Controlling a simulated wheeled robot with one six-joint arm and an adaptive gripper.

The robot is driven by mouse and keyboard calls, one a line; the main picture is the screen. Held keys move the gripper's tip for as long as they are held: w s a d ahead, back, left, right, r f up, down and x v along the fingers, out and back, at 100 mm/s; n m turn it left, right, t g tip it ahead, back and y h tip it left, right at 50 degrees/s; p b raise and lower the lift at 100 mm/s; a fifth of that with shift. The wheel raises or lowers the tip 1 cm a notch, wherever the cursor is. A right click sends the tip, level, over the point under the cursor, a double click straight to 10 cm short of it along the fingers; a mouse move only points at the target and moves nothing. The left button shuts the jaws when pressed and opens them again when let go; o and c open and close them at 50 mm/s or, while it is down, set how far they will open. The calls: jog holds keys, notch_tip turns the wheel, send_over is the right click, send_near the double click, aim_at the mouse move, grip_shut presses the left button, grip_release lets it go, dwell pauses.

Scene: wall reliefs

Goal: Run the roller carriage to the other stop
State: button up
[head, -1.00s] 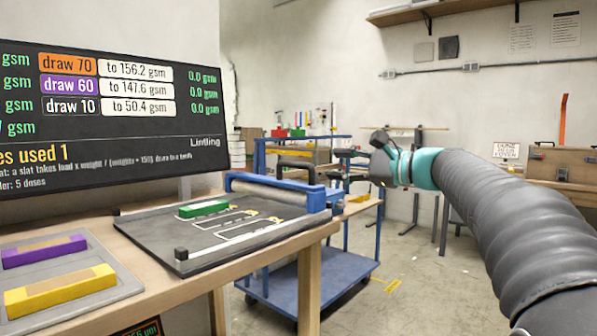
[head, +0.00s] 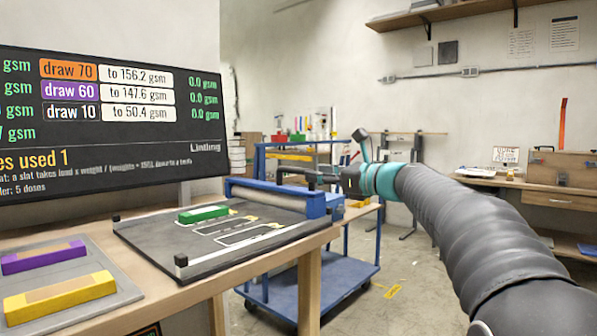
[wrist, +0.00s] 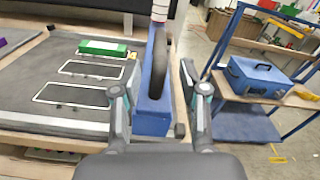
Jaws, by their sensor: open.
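The roller carriage (head: 313,204), a blue frame with a pale roller and a dark handle, stands across the right end of the dark board (head: 150,240). Its blue end block also shows in the wrist view (wrist: 152,118). Two small black-and-white posts, one of them a near corner post (head: 180,261), stand at the board's left end. My gripper (wrist: 158,72) is open. In the wrist view its fingers are on either side of the dark upright handle (wrist: 161,62), apart from it as far as I can tell. In the head view the fingertips overlap the handle and are hard to separate.
A green block (head: 203,213) lies on the board among pale outlined slots. Purple (head: 44,256) and yellow (head: 60,298) blocks lie on a grey tray at left. A blue trolley (head: 325,275) with a blue box (wrist: 258,75) stands beyond the bench's right edge.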

aim_at(298, 171)
jog(key=x, duration=0.7)
grip_shut()
